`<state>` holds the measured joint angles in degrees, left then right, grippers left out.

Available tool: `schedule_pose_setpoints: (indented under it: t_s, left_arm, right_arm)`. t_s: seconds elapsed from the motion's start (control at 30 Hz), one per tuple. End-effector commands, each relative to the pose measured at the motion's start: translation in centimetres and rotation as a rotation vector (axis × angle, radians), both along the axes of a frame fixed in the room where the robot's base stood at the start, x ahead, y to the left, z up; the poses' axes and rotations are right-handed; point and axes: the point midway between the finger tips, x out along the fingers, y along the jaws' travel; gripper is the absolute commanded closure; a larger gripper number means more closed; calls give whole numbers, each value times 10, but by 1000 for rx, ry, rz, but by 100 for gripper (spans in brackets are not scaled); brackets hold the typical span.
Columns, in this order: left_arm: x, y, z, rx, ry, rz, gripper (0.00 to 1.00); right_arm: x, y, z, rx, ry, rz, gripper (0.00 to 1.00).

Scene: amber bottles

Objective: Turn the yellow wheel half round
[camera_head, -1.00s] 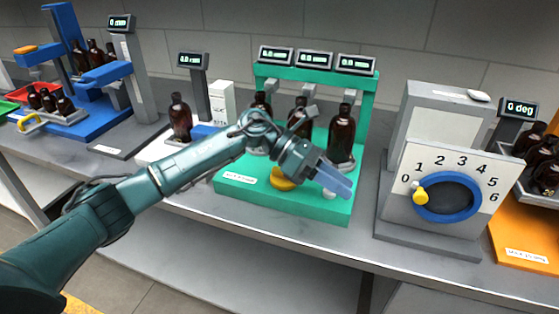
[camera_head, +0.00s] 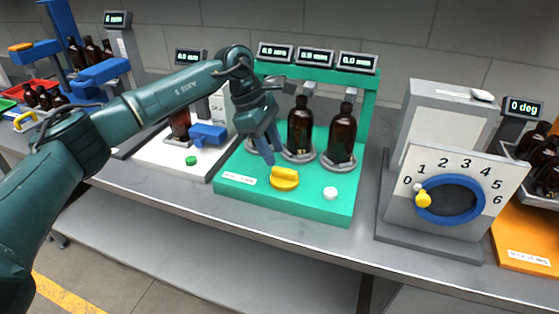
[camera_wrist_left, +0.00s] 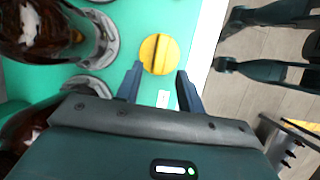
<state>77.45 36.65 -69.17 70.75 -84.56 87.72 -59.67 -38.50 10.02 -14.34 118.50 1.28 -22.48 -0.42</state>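The yellow wheel (camera_head: 285,178) is a round knob with a raised bar across it, on the front of the green stand's base. In the left wrist view the yellow wheel (camera_wrist_left: 159,54) lies just beyond my fingertips, roughly centred between them. My left gripper (camera_head: 268,150) points down above and slightly behind the wheel in the head view. Its two blue fingers are apart with nothing between them, as the wrist view also shows (camera_wrist_left: 159,77). No finger visibly touches the wheel. My right gripper cannot be made out in these views.
Brown bottles (camera_head: 301,128) stand on the green stand (camera_head: 240,184), close behind the wheel. A white button (camera_head: 330,193) is to its right. A grey box with a numbered dial and blue ring (camera_head: 450,217) stands further right.

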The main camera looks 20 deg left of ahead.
Motion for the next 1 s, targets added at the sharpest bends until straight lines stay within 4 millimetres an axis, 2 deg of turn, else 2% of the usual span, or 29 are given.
schedule_pose_setpoints:
  t_s: [0.1, 0.3, 0.67, 1.0]
  left_arm:
    - [-1, -9, -19, -1, 4, -2, 62]
    - [-1, -17, -39, -1, 1, 0, 62]
    - [-1, -18, -43, -1, 0, 0, 62]
    - [-1, -18, -43, -2, 0, 0, 90]
  right_arm:
    - [0, -2, 3, -2, 4, -6, 64]
    - [2, -2, 5, -1, 7, -14, 64]
    - [3, -4, 2, -5, 10, -17, 64]
    - [4, -4, 5, -4, 4, -18, 64]
